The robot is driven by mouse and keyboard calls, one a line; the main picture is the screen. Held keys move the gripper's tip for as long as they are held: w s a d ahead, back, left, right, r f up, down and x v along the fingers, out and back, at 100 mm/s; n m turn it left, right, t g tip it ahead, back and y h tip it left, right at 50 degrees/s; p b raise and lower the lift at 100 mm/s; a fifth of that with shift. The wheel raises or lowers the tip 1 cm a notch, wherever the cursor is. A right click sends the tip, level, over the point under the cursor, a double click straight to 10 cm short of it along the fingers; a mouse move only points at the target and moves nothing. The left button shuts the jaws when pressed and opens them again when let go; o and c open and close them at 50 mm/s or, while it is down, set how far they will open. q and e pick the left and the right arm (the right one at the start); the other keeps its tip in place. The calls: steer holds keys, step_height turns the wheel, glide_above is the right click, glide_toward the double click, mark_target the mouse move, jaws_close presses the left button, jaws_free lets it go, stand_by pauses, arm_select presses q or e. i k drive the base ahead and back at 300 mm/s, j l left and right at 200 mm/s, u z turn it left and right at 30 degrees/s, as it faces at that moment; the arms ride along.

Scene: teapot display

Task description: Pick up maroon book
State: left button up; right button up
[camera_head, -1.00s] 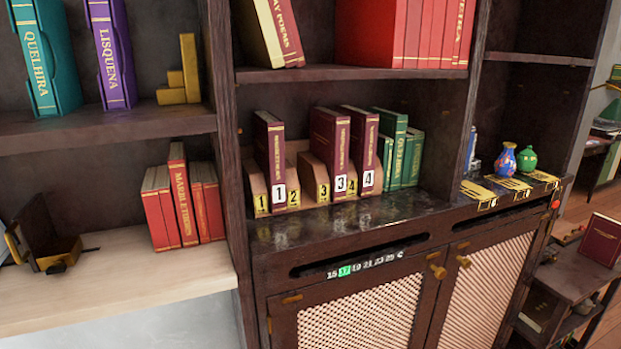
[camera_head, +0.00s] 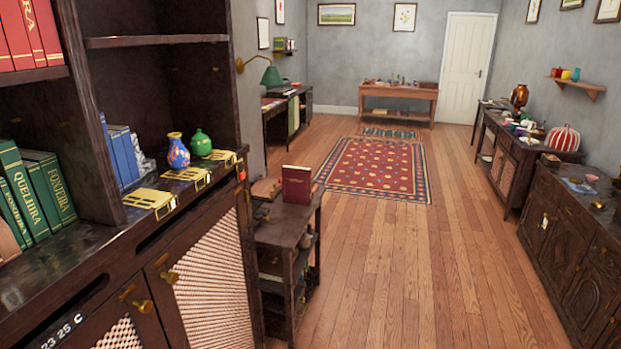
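A maroon book (camera_head: 297,185) stands upright on top of a small dark wooden shelf unit (camera_head: 280,232), just right of the large bookcase. Its front cover faces me and carries small gold lettering too small to read. The small unit has lower shelves with several objects that are hard to make out. Neither of my grippers is in the head view.
The large bookcase (camera_head: 160,230) fills the left, with green books (camera_head: 40,195), a blue vase (camera_head: 178,152) and a green vase (camera_head: 201,143). Wooden floor (camera_head: 400,270) is open in the middle, toward a red rug (camera_head: 375,170). Dark cabinets (camera_head: 570,235) line the right wall.

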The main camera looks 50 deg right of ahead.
mark_target(296, 180)
steer(key=i+l+z, duration=0.1)
steer(key=i+l, duration=0.2)
steer(key=l, duration=0.35)
steer(key=i+l+z, duration=0.15)
steer(key=i+l, duration=0.2)
steer(key=l, duration=0.25)
steer(key=i+l+z, duration=0.1)
steer(key=i+l, duration=0.3)
steer(key=l, duration=0.15)
steer(key=i+l+z, duration=0.1)
steer(key=i+l, duration=0.25)
steer(key=l, duration=0.2)
